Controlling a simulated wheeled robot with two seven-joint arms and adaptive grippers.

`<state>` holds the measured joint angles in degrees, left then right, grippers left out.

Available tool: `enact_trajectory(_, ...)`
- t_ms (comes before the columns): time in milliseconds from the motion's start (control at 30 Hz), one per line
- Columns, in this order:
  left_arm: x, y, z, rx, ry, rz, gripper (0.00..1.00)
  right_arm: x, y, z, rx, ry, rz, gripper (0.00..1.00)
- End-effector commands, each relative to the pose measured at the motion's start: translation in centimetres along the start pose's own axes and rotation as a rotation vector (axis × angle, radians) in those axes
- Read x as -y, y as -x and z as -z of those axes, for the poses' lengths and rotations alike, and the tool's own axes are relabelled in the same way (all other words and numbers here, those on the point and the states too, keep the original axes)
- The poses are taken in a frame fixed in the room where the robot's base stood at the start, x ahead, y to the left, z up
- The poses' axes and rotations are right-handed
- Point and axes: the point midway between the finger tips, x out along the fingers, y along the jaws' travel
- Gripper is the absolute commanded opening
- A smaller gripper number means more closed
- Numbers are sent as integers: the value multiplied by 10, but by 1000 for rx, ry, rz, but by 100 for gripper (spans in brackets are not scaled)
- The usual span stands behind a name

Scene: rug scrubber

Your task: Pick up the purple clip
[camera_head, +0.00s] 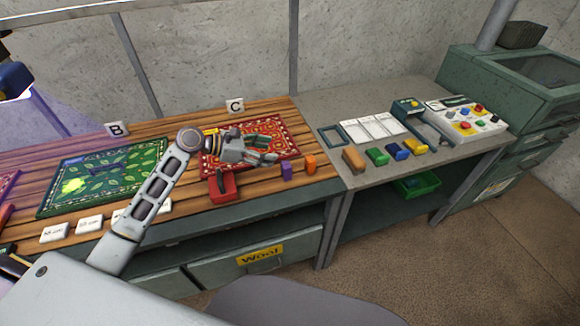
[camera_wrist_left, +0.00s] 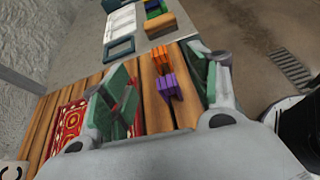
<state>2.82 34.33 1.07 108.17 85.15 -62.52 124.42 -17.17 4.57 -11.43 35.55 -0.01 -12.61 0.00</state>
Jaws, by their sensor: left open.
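The purple clip (camera_head: 286,171) stands on the wooden table near its front right edge, just left of an orange clip (camera_head: 310,164). My left gripper (camera_head: 268,150) is open above the red rug, a little behind and left of the purple clip in the head view. In the left wrist view, the purple clip (camera_wrist_left: 168,86) shows between the two green-padded fingers of the gripper (camera_wrist_left: 165,88), with the orange clip (camera_wrist_left: 160,58) beyond it. The fingers do not appear to touch either clip. My right gripper is not seen.
A red block-like tool (camera_head: 222,187) lies left of the purple clip. The red patterned rug (camera_head: 286,130) lies under the gripper. A grey table (camera_head: 335,165) on the right holds several coloured brushes, cards and a button panel (camera_head: 470,118). A green rug (camera_head: 100,180) lies at left.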

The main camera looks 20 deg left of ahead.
Motion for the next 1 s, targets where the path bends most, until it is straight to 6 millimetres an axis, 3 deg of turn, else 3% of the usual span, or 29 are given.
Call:
enact_trajectory(200, -8, 6, -11, 31, 72, -2, 61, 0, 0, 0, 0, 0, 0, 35)
enact_trajectory(567, -8, 5, -9, 30, 72, -2, 61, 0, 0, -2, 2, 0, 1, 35)
enact_trajectory(1000, -5, -14, 32, 30, 74, -2, 61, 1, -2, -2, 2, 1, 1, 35)
